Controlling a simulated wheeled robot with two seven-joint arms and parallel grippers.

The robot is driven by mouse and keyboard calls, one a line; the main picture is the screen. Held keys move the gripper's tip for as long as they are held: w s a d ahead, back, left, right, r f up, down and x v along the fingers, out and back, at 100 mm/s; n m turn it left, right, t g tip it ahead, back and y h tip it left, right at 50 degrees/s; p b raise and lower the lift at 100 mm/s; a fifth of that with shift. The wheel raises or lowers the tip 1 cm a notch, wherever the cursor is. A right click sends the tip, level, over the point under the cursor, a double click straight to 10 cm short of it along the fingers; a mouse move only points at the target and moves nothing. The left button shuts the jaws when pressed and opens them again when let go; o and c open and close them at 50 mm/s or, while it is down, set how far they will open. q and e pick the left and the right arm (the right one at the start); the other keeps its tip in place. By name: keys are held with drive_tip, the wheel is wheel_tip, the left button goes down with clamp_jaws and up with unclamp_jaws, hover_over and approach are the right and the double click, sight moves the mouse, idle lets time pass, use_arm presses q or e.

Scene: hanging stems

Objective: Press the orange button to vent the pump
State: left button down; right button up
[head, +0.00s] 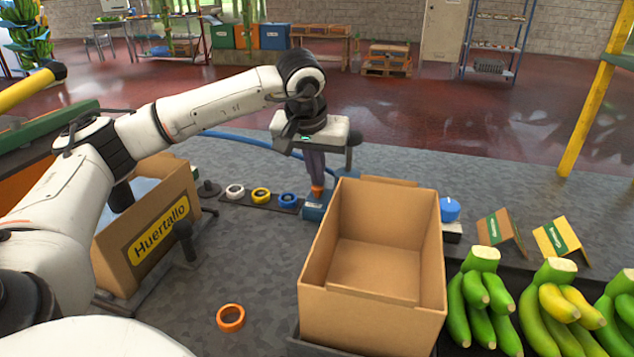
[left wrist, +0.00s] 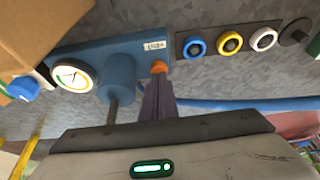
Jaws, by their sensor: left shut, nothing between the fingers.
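The orange button (head: 317,191) sits on the blue pump (head: 314,212), just behind the open cardboard box. In the left wrist view the button (left wrist: 159,67) shows near the end of the pump's blue base (left wrist: 135,57), next to a small white label. My left gripper (head: 316,180) points down with its fingers shut and empty. Its fingertips (left wrist: 157,84) are right at the button and cover part of it. I cannot tell whether they touch it or whether it is pushed in. My right gripper is not in view.
An empty cardboard box (head: 322,278) stands in front of the pump. A gauge (left wrist: 72,77) and a blue cylinder (left wrist: 117,80) rise from the pump. Tape rolls (head: 261,196) lie left of it. A labelled box (head: 150,235) stands left, banana bunches (head: 480,305) right.

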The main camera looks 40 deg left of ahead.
use_arm(q)
wheel_tip(320, 180, up, 2)
drive_tip(key=shift+r+p, duration=0.1)
drive_tip(key=shift+p, duration=0.6)
drive_tip(key=shift+r+p, duration=1.05)
drive_tip(key=shift+r, duration=0.1)
drive_tip(key=shift+r+p, duration=0.7)
drive_tip(key=shift+r, duration=0.05)
drive_tip(key=shift+r+p, duration=0.8)
drive_tip(key=shift+r, duration=0.1)
